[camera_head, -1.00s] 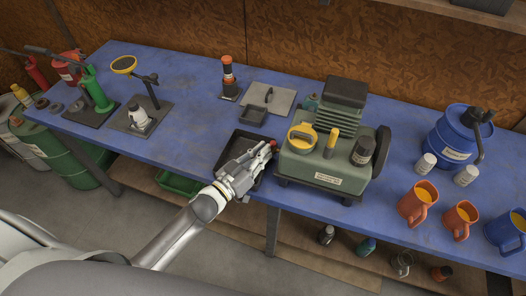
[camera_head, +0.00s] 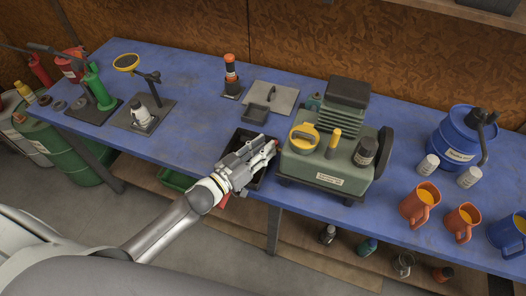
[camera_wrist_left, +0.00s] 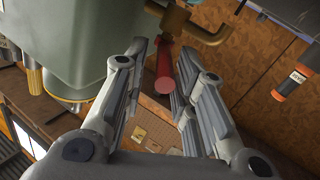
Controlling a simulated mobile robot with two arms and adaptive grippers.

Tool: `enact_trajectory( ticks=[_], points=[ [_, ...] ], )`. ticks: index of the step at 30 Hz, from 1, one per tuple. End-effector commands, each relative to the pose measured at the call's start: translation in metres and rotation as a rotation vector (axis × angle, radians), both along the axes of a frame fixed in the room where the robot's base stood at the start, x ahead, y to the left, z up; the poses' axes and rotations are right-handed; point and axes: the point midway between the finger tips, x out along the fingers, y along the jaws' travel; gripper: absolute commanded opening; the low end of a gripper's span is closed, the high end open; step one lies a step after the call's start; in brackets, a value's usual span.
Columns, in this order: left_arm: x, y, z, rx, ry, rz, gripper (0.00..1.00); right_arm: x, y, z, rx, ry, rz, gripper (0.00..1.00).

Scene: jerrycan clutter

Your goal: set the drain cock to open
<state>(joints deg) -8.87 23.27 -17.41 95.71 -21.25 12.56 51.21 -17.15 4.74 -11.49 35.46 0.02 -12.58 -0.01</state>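The green compressor (camera_head: 325,165) stands on the blue workbench. In the left wrist view its green tank (camera_wrist_left: 70,40) fills the upper left. A brass drain cock (camera_wrist_left: 205,35) with a red lever (camera_wrist_left: 163,72) shows at top centre. In the head view, a bit of red (camera_head: 275,146) shows at my left gripper's tip. My left gripper (camera_head: 268,150) is beside the compressor's left end. In the wrist view its fingers (camera_wrist_left: 158,60) are apart, with the red lever between them; I cannot tell whether they touch it. My right gripper is not in view.
A black tray (camera_head: 262,178) lies under my left gripper. A grey lidded plate (camera_head: 272,97) and an orange-banded bottle (camera_head: 231,78) stand behind. Orange mugs (camera_head: 420,203) and a blue drum (camera_head: 457,140) are at right.

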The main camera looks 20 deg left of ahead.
Motion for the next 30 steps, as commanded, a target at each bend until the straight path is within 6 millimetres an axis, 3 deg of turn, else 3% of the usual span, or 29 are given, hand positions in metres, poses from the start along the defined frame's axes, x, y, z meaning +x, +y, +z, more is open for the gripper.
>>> enact_trajectory(
  ticks=[1,3,13,24,30],
  points=[
    [0.002,-0.001,0.019,-0.003,-0.019,-0.005,0.33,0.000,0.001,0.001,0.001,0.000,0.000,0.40],
    [0.002,-0.001,0.031,-0.001,-0.018,-0.005,0.33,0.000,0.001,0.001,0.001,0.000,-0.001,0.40],
    [0.002,-0.001,0.076,-0.002,-0.009,-0.002,0.33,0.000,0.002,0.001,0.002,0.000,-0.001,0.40],
    [0.002,-0.001,0.082,-0.001,-0.005,-0.001,0.33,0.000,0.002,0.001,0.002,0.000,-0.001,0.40],
    [-0.015,-0.004,0.075,0.080,-0.018,0.007,0.08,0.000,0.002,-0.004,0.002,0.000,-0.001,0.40]
  ],
)
